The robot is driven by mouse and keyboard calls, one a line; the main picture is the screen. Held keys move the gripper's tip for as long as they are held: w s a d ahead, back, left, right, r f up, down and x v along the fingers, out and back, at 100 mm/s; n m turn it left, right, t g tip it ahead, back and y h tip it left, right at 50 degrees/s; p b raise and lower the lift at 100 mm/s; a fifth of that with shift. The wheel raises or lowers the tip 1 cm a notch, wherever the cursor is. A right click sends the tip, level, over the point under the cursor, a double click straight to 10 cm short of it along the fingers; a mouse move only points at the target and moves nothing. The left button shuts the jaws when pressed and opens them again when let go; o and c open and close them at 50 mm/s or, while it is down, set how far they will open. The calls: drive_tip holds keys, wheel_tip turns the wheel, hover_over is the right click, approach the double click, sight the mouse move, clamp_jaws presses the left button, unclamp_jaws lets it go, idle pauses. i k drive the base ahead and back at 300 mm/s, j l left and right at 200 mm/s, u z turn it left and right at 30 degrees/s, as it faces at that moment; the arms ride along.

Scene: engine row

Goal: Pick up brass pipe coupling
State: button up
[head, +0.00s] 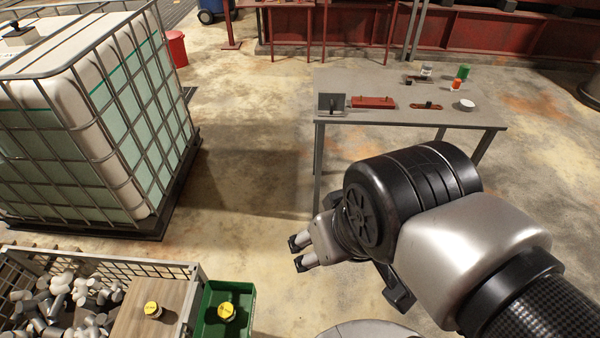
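Two small, short round pieces with yellow tops show at the bottom left of the head view. One yellow-topped piece (152,309) stands on a wooden board (133,327). The other yellow-topped piece (227,311) is inside a green bin (245,300). They are too small to tell for sure whether either is the brass pipe coupling. My gripper (350,278) is right of the green bin and well apart from it. Its fingers are spread, and nothing shows between them.
A wire-sided crate (105,267) with many grey metal pieces is at the lower left. A large caged liquid tank (130,110) stands behind it. A grey table (345,117) with tools, cans and a white round item stands at the back. Floor between tank and table is clear.

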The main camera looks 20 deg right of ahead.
sight(152, 309)
drive_tip(key=j+u, duration=0.1)
drive_tip(key=u, duration=0.3)
drive_tip(key=j+u, duration=0.15)
drive_tip(key=u, duration=0.3)
drive_tip(key=j+u, duration=0.15)
drive_tip(key=u, duration=0.25)
drive_tip(key=i, duration=0.35)
